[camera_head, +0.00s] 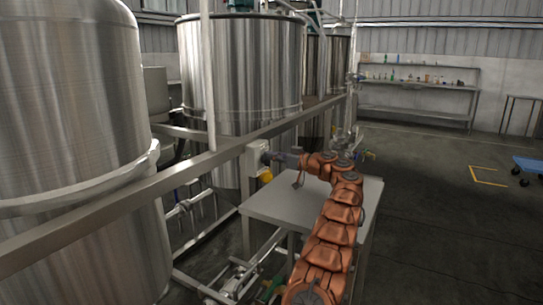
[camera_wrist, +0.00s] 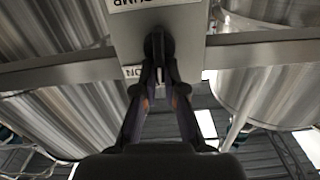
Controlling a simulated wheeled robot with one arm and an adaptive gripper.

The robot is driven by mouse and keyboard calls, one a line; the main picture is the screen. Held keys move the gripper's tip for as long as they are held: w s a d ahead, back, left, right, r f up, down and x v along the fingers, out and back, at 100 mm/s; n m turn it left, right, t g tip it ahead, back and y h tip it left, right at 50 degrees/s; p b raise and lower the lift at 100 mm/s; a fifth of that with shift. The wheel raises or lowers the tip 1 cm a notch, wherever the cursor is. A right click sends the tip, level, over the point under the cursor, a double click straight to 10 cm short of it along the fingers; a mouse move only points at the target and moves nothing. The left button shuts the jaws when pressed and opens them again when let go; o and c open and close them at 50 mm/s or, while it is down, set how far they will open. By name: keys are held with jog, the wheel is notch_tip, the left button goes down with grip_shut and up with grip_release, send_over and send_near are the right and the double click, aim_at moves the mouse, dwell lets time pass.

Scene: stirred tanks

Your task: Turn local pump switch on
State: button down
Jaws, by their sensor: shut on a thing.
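The pump switch box (camera_head: 254,152) is a pale grey box on the metal frame beside the tanks. It also fills the top middle of the wrist view (camera_wrist: 187,22), where its labels appear upside down. A black switch knob (camera_wrist: 156,38) is on its face, with an "ON" label (camera_wrist: 132,72) close by. My gripper (camera_wrist: 160,66) is shut on the knob, and its fingertips partly hide it. In the head view my gripper (camera_head: 271,157) reaches the box from the right. The knob's exact angle is hard to tell.
A grey table (camera_head: 262,206) stands under my arm. Large steel tanks (camera_head: 240,75) and a long metal rail (camera_head: 95,202) lie to the left, with pipes and valves below. Shelves with bottles (camera_head: 420,85) stand at the back. The floor at right is mostly clear.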

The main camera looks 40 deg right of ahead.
jog(key=shift+w+d+f+m+p, duration=0.1)
jog(key=shift+d+f+m+p, duration=0.1)
jog(key=shift+m+p, duration=1.4)
jog(key=shift+w+d+f+m+p, duration=0.1)
jog(key=shift+d+f+m+p, duration=0.1)
jog(key=shift+m+p, duration=1.4)
jog(key=shift+w+d+f+m+p, duration=0.15)
jog(key=shift+m+p, duration=0.7)
jog(key=shift+m, duration=1.45)
jog(key=c, duration=1.3)
grip_release()
jog(key=shift+o, duration=0.2)
jog(key=shift+d, duration=0.1)
jog(key=v, duration=1.2)
